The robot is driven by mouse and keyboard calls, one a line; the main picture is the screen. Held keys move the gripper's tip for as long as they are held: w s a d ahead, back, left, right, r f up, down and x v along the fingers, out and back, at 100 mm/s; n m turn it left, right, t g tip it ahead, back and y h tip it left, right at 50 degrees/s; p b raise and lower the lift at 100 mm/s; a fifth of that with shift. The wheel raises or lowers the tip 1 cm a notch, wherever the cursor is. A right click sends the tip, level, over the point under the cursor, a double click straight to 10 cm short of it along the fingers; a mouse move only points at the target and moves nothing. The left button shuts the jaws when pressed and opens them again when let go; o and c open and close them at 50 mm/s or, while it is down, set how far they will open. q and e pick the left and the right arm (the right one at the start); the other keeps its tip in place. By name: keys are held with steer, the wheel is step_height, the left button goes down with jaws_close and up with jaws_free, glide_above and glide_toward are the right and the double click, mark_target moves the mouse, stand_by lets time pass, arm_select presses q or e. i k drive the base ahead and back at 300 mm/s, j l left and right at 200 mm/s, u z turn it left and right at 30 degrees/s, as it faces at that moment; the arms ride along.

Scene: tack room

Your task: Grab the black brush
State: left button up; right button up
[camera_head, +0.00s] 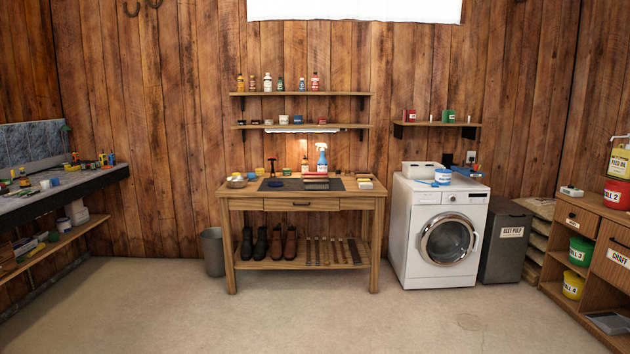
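A wooden work table (228,203) stands against the back wall with a dark mat (348,188) on its top. A dark, brush-like block (316,185) lies near the middle of the mat; at this size I cannot tell whether it is the black brush. A small black upright thing (272,166) stands behind the mat on the left, and its kind is unclear. Small items on the left bench (40,200) are also too small to identify. Neither of my grippers shows in the head view.
Boots (262,243) and several strap-like things fill the table's lower shelf. A grey bin (212,250) stands left of the table, a white washing machine (440,235) right of it. A wooden cabinet (590,300) is at the far right. The floor in front is clear.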

mark_target(316, 184)
steer(key=i+z, duration=0.1)
steer(key=i, duration=2.25)
